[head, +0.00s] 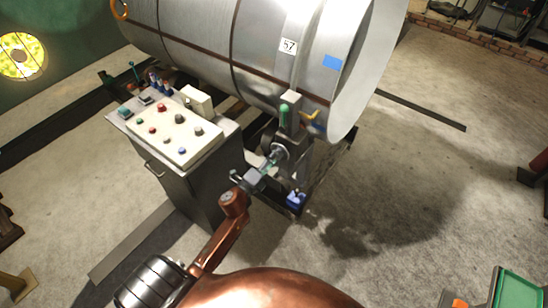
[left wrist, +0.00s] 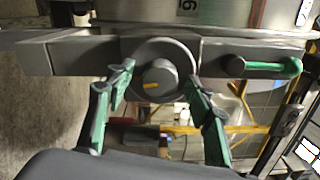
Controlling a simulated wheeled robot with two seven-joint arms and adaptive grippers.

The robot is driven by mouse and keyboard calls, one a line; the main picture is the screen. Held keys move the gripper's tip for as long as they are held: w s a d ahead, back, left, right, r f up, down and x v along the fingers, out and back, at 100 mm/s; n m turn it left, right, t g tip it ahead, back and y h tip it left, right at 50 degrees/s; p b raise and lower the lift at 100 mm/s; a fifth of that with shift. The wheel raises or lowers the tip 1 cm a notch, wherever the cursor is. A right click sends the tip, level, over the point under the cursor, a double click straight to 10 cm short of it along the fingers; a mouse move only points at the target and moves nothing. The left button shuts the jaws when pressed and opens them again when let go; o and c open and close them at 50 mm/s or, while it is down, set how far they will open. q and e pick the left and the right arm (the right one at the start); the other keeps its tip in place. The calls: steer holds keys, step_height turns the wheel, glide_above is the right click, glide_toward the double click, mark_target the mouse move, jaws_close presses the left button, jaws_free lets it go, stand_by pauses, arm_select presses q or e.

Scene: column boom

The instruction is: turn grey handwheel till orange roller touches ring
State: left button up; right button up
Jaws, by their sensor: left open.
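The grey handwheel (head: 279,152) is a round disc on the front of the grey unit below the big metal cylinder. In the left wrist view the handwheel (left wrist: 148,62) faces me, with a yellow mark on its hub. My left gripper (head: 269,164) is at the wheel. In the left wrist view its green fingers (left wrist: 160,76) are open, one on each side of the hub; I cannot tell whether they touch the wheel. A small orange-yellow part (head: 311,118) sits by the cylinder's lower edge; I cannot tell whether it is the roller or touches a ring. My right gripper is not in view.
A control cabinet (head: 197,187) with coloured buttons stands left of my left gripper. The big cylinder (head: 265,50) lies above and behind the wheel. A green handle (left wrist: 265,66) sticks out right of the wheel. The concrete floor at right is mostly free.

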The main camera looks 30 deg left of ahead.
arm_select(q)
steer(key=s, duration=1.2)
steer(key=shift+a, duration=0.45)
steer(key=shift+f, duration=0.1)
steer(key=s+a+f+n+g+y, duration=0.1)
steer(key=s+f+n+g, duration=0.25)
steer(key=f, duration=0.95)
steer(key=s+f+n+g, duration=0.2)
steer(key=s+f+n, duration=0.25)
steer(key=f, duration=0.75)
steer(key=s+a+f+n+g+y, duration=0.15)
steer(key=s+f+n, duration=0.25)
steer(key=f, duration=0.9)
steer(key=s+d+f+n+g, duration=0.2)
steer(key=s+f, duration=0.5)
steer(key=s, duration=0.4)
steer(key=s+d+f+n+g, duration=0.3)
steer(key=s+f, duration=0.4)
steer(key=s, duration=0.5)
steer(key=s+d+f+n+g+h, duration=0.1)
steer(key=s+f+g, duration=0.4)
steer(key=s, duration=0.7)
step_height(320, 180, down, 3)
steer(key=shift+s+d+r+n, duration=0.2)
steer(key=shift+d+n, duration=0.45)
steer(key=shift+n, duration=0.55)
